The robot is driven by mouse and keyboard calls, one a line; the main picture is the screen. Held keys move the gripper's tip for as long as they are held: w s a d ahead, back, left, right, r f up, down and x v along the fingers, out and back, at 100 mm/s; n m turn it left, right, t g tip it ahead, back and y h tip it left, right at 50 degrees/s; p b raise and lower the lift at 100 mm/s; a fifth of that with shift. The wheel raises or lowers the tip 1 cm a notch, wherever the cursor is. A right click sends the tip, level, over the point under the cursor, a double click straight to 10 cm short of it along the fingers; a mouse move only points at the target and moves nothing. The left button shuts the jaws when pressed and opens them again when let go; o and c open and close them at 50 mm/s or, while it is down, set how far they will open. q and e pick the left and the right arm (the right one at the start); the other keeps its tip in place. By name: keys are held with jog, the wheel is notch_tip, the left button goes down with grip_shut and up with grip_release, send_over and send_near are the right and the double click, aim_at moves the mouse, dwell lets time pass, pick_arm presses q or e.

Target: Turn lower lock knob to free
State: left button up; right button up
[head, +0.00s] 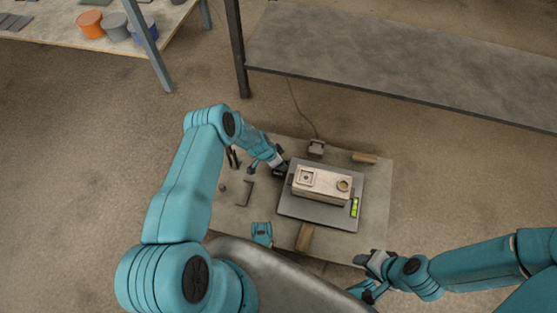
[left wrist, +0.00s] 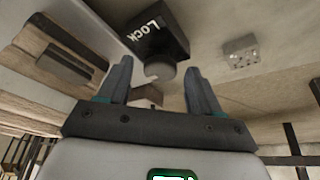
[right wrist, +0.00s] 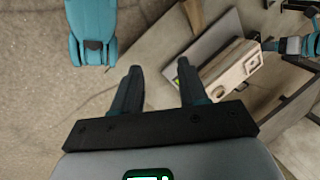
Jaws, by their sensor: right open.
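In the left wrist view a black block marked LOCK (left wrist: 155,35) carries a round grey knob (left wrist: 160,71). My left gripper (left wrist: 160,75) is open, with its fingers apart on either side of the knob; I cannot tell whether they touch it. In the head view my left gripper (head: 279,167) is at the left edge of the grey plate (head: 300,210) and hides most of the lock there. My right gripper (right wrist: 158,80) is open and empty in the right wrist view.
A pale box-shaped mould (head: 322,185) with two top openings sits on the plate, beside a green level (head: 354,207). A grey bench (head: 400,60) stands behind, with open floor between.

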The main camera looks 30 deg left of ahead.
pick_arm(q)
jog(key=p+v, duration=1.6)
jog(key=p, duration=0.7)
jog(key=shift+r, duration=0.2)
pick_arm(e)
notch_tip(320, 180, up, 22)
jog(key=s+a, duration=0.1)
jog(key=shift+s+r+n, duration=0.15)
jog(key=shift+r+n, duration=0.1)
jog(key=shift+n, duration=0.05)
pick_arm(q)
jog(key=shift+s, duration=0.1)
pick_arm(e)
jog(key=shift+a, duration=0.1)
